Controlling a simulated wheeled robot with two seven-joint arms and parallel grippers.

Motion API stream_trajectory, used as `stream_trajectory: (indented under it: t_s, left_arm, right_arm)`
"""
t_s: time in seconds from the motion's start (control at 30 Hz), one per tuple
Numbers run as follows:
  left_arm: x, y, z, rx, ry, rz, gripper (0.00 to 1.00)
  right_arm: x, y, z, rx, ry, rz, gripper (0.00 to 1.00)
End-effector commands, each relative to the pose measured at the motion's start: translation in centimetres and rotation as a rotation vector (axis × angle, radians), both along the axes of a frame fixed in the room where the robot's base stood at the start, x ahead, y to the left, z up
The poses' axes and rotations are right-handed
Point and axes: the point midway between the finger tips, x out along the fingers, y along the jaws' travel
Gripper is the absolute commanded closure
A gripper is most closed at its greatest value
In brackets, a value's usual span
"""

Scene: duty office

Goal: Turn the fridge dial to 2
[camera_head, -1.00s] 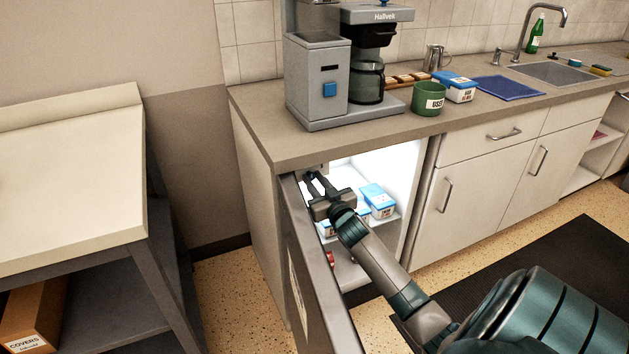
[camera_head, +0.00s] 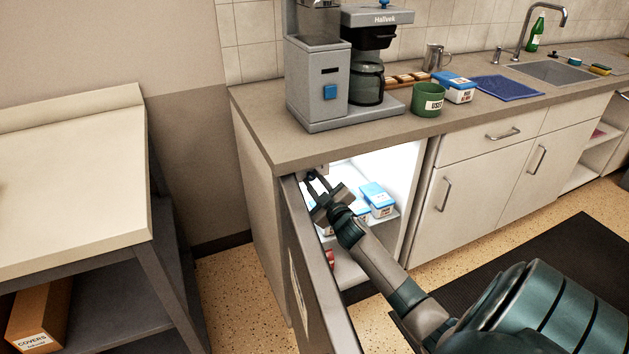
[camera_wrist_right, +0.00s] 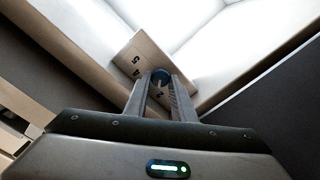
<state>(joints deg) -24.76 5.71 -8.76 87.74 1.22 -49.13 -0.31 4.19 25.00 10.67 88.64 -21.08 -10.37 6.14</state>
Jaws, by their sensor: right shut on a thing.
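The fridge (camera_head: 408,200) stands open under the counter, its inside brightly lit and its door (camera_head: 310,270) swung out toward me. In the right wrist view the fridge dial is a small dark round knob (camera_wrist_right: 160,77) on a pale plate (camera_wrist_right: 146,55) with printed numbers; I make out a 5, a 4 and a 2. My right gripper (camera_wrist_right: 160,86) is shut on the dial, a finger on each side of it. In the head view my right gripper (camera_head: 314,180) reaches into the top left of the fridge opening, and the dial is too hidden to read. My left gripper is out of view.
Blue-and-white cartons (camera_head: 377,200) stand on the fridge shelf below my right gripper. The open door is close along the left of my arm. A coffee machine (camera_head: 318,85) and a green mug (camera_head: 428,99) stand on the counter (camera_head: 262,140) above.

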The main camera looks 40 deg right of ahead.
Motion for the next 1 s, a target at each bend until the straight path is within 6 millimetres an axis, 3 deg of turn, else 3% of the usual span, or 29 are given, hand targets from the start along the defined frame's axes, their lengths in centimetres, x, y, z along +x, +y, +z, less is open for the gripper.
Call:
stream_trajectory:
  t_s: [0.5,0.53,0.6,1.0]
  left_arm:
    - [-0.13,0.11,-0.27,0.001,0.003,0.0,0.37]
    - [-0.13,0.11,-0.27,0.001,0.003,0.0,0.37]
    - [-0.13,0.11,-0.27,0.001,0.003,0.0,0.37]
    - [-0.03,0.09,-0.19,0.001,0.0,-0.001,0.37]
  right_arm:
    - [0.02,0.05,0.02,-0.03,0.009,0.001,0.99]
    - [0.02,0.05,0.02,-0.03,0.009,0.001,0.7]
    - [0.02,0.05,0.02,-0.029,0.008,0.001,0.59]
    - [-0.23,0.12,-0.01,-0.029,0.008,0.001,0.59]
